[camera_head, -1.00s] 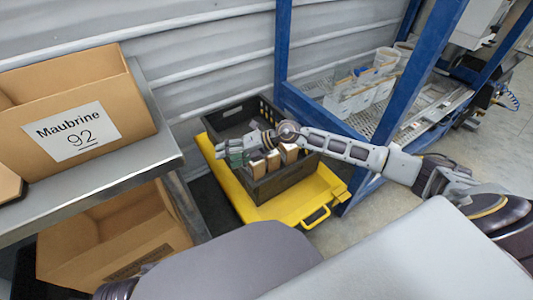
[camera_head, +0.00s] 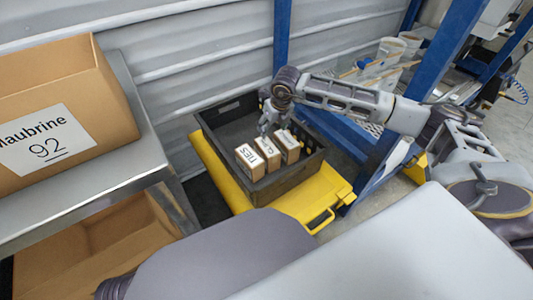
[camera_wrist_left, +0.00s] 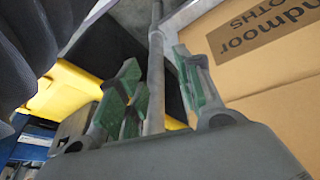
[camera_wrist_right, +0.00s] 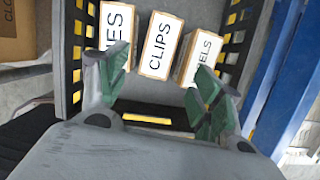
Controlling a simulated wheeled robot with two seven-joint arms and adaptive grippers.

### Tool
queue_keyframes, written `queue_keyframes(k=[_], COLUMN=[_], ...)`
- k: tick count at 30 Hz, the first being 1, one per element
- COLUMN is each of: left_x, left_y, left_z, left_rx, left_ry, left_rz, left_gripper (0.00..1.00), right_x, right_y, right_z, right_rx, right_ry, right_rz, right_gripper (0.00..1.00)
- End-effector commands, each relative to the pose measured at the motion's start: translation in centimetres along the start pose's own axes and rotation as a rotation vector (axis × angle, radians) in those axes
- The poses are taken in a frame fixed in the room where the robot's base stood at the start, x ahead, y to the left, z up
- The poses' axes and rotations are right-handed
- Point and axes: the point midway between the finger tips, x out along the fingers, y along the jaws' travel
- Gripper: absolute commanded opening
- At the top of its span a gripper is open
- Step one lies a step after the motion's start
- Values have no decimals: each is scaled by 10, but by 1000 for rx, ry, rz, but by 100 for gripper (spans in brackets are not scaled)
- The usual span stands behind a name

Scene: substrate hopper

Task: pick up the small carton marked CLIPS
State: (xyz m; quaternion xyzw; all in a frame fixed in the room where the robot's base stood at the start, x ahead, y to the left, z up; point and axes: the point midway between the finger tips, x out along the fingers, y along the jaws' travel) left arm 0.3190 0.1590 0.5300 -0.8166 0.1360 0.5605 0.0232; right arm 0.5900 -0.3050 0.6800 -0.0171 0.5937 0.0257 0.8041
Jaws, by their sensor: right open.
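The small carton marked CLIPS (camera_head: 267,152) stands in a dark crate (camera_head: 296,182), in the middle of a row of three cartons. In the right wrist view the CLIPS carton (camera_wrist_right: 160,45) shows its label clearly, ahead of the fingers. My right gripper (camera_head: 268,121) is above the crate, just behind and above the cartons in the head view, pointing down. Its green-padded fingers (camera_wrist_right: 158,88) are spread and empty, apart from the carton. My left gripper (camera_wrist_left: 165,88) shows only in its wrist view, fingers apart; a metal post passes behind them.
The TIES carton (camera_head: 249,157) and a third carton (camera_head: 287,147) flank the CLIPS carton closely. The crate rests on a yellow platform (camera_head: 300,205). A blue rack (camera_head: 415,85) stands right, a metal table (camera_head: 135,150) with a Maubrine box (camera_head: 60,110) left.

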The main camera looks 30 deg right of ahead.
Motion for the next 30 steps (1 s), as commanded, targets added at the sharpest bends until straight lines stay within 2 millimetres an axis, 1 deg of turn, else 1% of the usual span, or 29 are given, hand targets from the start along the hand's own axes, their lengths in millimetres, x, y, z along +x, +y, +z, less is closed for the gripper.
queue_keyframes(k=[10, 14, 20, 28, 30], left_x=[0, 3, 15, 33, 43], left_y=[0, 0, 2, 4, 5], left_z=[0, 0, 3, 2, 9], left_rx=[0, -1, -6, -16, -22], left_ry=[0, 4, 21, 67, 68], left_rz=[1, 3, 14, 34, 42], left_gripper=[36, 36, 36, 36, 36], right_x=[0, 4, 24, 60, 69], right_y=[-1, -1, -1, -1, -1], right_z=[0, 0, -1, -1, -1], right_rx=[0, 1, 1, 0, 1], right_ry=[0, 0, 2, 1, 1], right_rz=[-5, -4, -3, -3, -3], right_gripper=[66, 66, 66, 66, 66])
